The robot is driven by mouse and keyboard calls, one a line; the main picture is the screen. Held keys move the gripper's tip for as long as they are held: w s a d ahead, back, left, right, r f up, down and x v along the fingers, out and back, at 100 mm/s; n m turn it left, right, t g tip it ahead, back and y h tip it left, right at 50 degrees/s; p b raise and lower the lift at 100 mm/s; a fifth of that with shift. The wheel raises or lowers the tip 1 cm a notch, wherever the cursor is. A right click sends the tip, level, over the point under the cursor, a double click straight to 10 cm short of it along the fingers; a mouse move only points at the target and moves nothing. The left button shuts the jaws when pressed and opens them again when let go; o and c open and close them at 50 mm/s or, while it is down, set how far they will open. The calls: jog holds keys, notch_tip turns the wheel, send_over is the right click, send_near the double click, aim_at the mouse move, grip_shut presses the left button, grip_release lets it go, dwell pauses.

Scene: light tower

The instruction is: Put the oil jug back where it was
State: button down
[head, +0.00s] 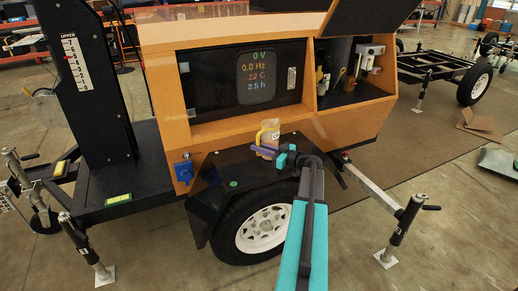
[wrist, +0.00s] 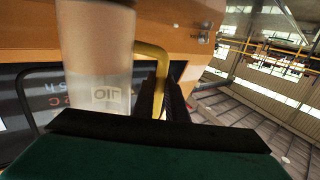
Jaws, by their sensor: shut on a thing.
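The oil jug (head: 270,134) is a pale, translucent container with a yellow handle, seen upright in front of the trailer's orange body, by the black fender (head: 225,170). I cannot tell whether its base touches the fender. In the wrist view the jug (wrist: 97,50) fills the left side upside down, its "OIL" label readable. My gripper (head: 266,149) reaches up to the jug from the front. In the wrist view the dark fingers (wrist: 163,105) are shut on the yellow handle (wrist: 151,65). The fingers hide part of the handle and the jug's lower side.
An open compartment (head: 352,75) at the right holds several small items. A display panel (head: 255,78) is behind the jug. A round green mark (head: 233,184) lies on the fender's left part. A blue socket (head: 183,172) is left of the fender, and the black mast (head: 85,75) stands farther left.

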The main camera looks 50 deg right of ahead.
jog(key=c, duration=1.8)
grip_release()
jog(key=shift+o, duration=0.2)
jog(key=v, duration=1.2)
jog(key=shift+r, duration=0.1)
jog(key=shift+s, duration=0.1)
